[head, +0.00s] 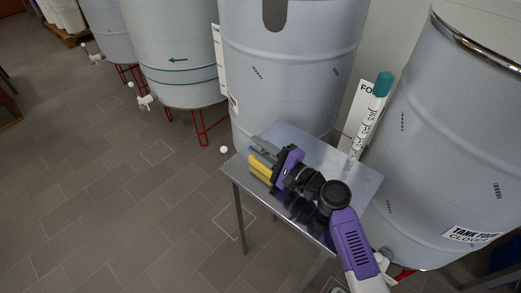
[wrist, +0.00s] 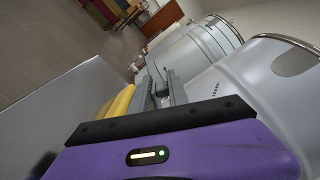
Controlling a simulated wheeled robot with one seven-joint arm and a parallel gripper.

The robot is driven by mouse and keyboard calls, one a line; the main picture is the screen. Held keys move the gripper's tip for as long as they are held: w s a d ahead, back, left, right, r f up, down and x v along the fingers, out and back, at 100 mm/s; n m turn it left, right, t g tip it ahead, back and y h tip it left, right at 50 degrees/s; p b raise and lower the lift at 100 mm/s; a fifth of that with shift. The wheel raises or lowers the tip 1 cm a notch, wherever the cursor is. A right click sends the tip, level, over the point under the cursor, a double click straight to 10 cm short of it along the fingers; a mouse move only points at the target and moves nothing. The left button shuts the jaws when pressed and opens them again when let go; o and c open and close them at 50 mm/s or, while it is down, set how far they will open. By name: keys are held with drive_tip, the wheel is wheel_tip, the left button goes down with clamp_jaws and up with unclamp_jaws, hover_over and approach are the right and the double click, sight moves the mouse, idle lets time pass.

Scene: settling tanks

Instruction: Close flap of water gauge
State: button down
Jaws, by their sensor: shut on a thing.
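A yellow thing (head: 260,168), which I take to be the water gauge, is at the left end of the small metal table. It shows as yellow strips beside my gripper's fingers, and again in the wrist view (wrist: 118,102), left of the fingers. My purple and black gripper (head: 264,146) reaches left, low over the table. In the wrist view its two grey fingers (wrist: 162,90) are close together with a narrow gap, shut on part of the gauge. My gripper hides much of the gauge, and I cannot make out the flap or how far it stands open.
The metal table (head: 355,185) is narrow, with bare top behind and right of my gripper. A marked clear tube with a teal cap (head: 381,84) leans at its back right. Large tanks (head: 290,75) stand close behind and right (head: 450,150). Tiled floor (head: 90,190) is clear at left.

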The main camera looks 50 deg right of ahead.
drive_tip(key=shift+a+f+n+b, duration=0.1)
drive_tip(key=shift+n+b, duration=0.2)
drive_tip(key=shift+n, duration=0.2)
drive_tip(key=c, duration=1.4)
unclamp_jaws()
drive_tip(key=shift+o, duration=0.2)
drive_tip(key=shift+f, duration=0.15)
